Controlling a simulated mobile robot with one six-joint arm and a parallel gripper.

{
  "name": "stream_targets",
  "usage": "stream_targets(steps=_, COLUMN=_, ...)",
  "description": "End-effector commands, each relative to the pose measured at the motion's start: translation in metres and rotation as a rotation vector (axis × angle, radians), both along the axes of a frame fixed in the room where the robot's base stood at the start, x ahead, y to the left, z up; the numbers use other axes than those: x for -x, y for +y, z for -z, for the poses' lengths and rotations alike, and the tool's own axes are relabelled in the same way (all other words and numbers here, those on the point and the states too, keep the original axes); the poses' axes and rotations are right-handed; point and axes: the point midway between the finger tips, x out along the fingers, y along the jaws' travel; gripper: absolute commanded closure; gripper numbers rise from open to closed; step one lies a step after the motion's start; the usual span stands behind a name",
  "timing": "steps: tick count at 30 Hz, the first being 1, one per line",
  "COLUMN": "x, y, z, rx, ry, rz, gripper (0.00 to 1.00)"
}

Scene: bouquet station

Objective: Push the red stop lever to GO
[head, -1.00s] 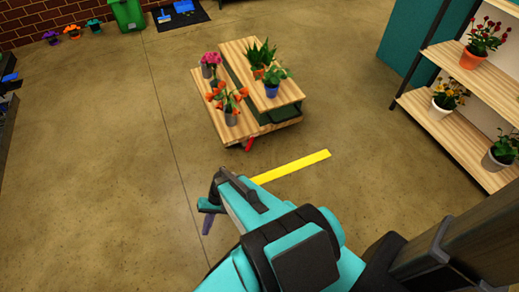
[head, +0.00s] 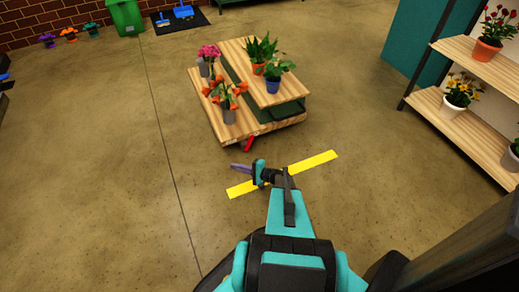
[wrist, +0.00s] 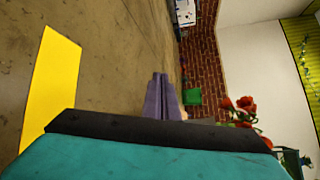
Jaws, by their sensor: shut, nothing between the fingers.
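The red stop lever (head: 248,143) sticks out low at the near edge of the two-level wooden plant cart (head: 205,112). Whether it stands at STOP or GO cannot be read. My gripper (head: 236,166) is in front of the cart, just below and left of the lever in the head view, apart from it as far as I can tell. Its purple fingers point left. In the wrist view the fingers (wrist: 161,97) are together with nothing between them. I cannot make out the lever in the wrist view.
A yellow floor strip (head: 318,161) lies in front of the cart, partly under my arm in the picture. Potted flowers stand on the cart. A plant shelf (head: 462,122) is at right, a green bin (head: 126,17) at the back. Floor left of the cart is clear.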

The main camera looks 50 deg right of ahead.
Motion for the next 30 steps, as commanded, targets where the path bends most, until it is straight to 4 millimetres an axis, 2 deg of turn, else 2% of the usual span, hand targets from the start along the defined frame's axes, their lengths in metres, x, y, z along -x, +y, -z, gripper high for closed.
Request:
stream_targets(steps=1, x=0.003, y=-0.034, z=0.018, rx=-0.01, ry=-0.033, rz=0.069, gripper=1.0)
stream_targets(steps=6, x=0.027, y=-0.129, z=0.034, rx=-0.031, ry=-0.144, rz=0.283, gripper=1.0)
stream_targets(steps=9, x=0.045, y=-0.173, z=0.039, rx=-0.038, ry=-0.195, rz=0.385, gripper=1.0)
stream_targets(steps=12, x=0.059, y=-0.203, z=0.042, rx=-0.041, ry=-0.232, rz=0.456, gripper=1.0)
stream_targets(steps=15, x=0.069, y=-0.22, z=0.042, rx=-0.043, ry=-0.252, rz=0.497, gripper=1.0)
stream_targets(steps=17, x=0.071, y=-0.224, z=0.042, rx=-0.044, ry=-0.257, rz=0.507, gripper=1.0)
stream_targets(steps=30, x=0.07, y=-0.225, z=0.041, rx=-0.044, ry=-0.258, rz=0.509, gripper=1.0)
